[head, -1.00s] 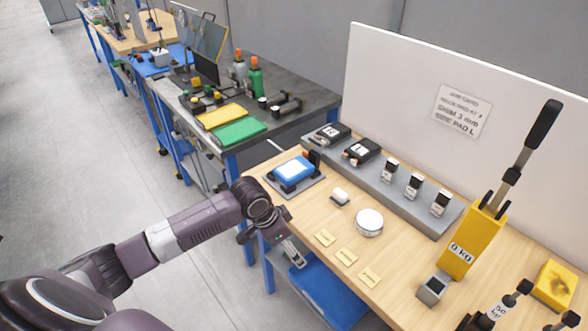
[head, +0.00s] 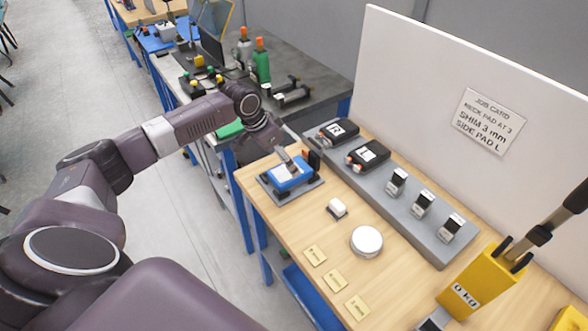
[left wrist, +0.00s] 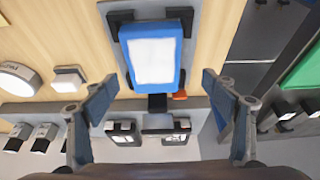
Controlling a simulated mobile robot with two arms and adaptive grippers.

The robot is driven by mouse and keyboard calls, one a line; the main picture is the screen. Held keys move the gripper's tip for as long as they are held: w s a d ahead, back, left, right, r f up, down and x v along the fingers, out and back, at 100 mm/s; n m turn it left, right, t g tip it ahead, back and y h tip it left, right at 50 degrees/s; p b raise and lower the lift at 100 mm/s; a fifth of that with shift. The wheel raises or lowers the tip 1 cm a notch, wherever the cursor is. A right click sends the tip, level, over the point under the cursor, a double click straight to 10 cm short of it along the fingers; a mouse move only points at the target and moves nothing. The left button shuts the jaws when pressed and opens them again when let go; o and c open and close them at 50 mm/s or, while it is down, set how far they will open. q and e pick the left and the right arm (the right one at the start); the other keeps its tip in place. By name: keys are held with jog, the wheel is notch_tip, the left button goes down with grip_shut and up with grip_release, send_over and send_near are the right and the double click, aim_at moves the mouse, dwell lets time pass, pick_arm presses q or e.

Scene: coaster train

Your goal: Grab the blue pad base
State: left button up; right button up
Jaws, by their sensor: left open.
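The blue pad base (head: 290,175) has a white top and sits on a grey plate (head: 268,183) at the left end of the wooden bench. In the left wrist view the blue pad base (left wrist: 181,60) lies ahead, between the lines of my two fingers. My left gripper (head: 290,161) is above the pad base in the head view. It is open and empty, with its fingers spread wide in the left wrist view (left wrist: 161,92). I cannot tell whether it touches the pad. My right gripper is not in view.
A black and orange upright (head: 313,158) stands behind the pad base. A grey rack (head: 385,190) holds black pads and small blocks. A white block (head: 337,208) and a round white disc (head: 366,241) lie to the right. A yellow device (head: 478,282) stands further right.

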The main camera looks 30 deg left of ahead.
pick_arm(q)
jog(key=shift+d+f+p, duration=0.3)
jog(key=shift+f+p, duration=0.2)
jog(key=shift+f, duration=0.1)
jog(key=shift+d+f+p, duration=0.25)
jog(key=shift+f+p, duration=0.25)
jog(key=shift+f, duration=0.05)
jog(key=x, duration=0.2)
jog(key=shift+w+f, duration=0.35)
jog(key=shift+f, duration=0.25)
jog(key=shift+c, duration=0.2)
jog(key=c, duration=1.5)
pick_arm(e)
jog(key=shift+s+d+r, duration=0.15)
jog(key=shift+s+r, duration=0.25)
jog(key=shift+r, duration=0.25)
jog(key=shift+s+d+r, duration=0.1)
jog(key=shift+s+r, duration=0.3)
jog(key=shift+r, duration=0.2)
pick_arm(q)
jog(key=shift+o, duration=0.2)
